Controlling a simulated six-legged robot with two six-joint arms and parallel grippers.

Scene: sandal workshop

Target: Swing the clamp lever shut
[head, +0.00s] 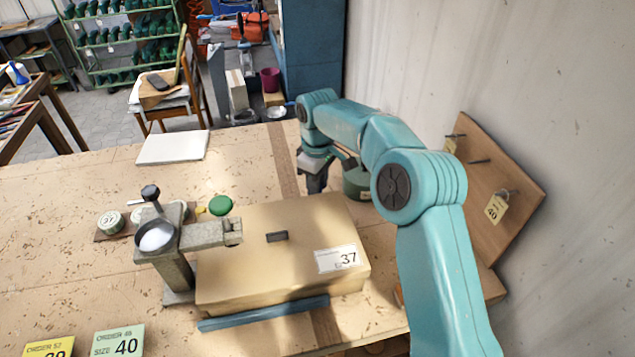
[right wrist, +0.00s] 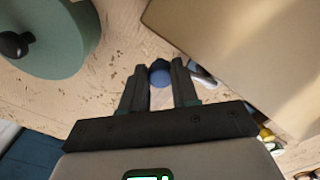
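The grey metal clamp (head: 178,268) stands at the left end of the tan box labelled 37 (head: 285,225). Its lever (head: 150,194) has a black knob and stands up, tilted, above a round cup. The clamp's arm (head: 212,234) reaches right over the box's edge; whether it presses on the box I cannot tell. My right gripper (head: 316,184) is beyond the box's far right corner, away from the clamp. In the right wrist view its fingers (right wrist: 160,78) are apart, with a small blue round thing (right wrist: 160,71) between or just past the tips. My left gripper is out of view.
A green round tin (head: 357,182) stands beside my right gripper. A blue bar (head: 263,313) lies along the box's front. A tilted wooden board with pegs (head: 490,190) is at right.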

